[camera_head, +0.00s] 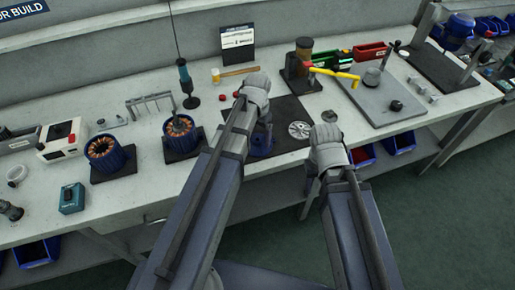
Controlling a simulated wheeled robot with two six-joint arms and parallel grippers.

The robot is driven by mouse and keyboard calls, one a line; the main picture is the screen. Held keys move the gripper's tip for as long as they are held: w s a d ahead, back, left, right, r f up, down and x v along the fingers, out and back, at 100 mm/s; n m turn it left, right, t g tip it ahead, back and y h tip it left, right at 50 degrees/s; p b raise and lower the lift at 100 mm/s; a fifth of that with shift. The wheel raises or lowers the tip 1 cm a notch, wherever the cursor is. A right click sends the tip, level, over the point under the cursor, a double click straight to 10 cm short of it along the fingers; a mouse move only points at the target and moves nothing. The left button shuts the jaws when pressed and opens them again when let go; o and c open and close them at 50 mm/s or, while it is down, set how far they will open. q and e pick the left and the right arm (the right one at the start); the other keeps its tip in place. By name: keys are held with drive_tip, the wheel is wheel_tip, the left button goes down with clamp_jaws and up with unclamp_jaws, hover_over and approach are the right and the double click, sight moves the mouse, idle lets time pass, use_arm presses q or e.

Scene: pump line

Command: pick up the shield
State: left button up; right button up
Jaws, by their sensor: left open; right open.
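A flat silver disc with openings (299,130), which looks like the shield, lies on the dark mat (289,108) in the middle of the bench. My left gripper (264,120) is above the mat's left part, to the left of the disc, and is open. A blue part (260,146) shows just below it; I cannot tell whether they touch. My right gripper (317,165) is at the bench's front edge, just right of and nearer than the disc, open and apart from it. Its fingers are mostly hidden by my wrist.
Blue motor bodies with copper windings (105,153) stand on black bases at left. A press with a yellow handle (333,72) stands behind the mat. A grey plate (383,105) lies at right. Blue bins (399,142) sit below.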

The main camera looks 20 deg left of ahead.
use_arm(q)
drive_tip(key=shift+f, duration=0.2)
drive_tip(key=shift+s, duration=0.1)
clamp_jaws()
idle(0.5)
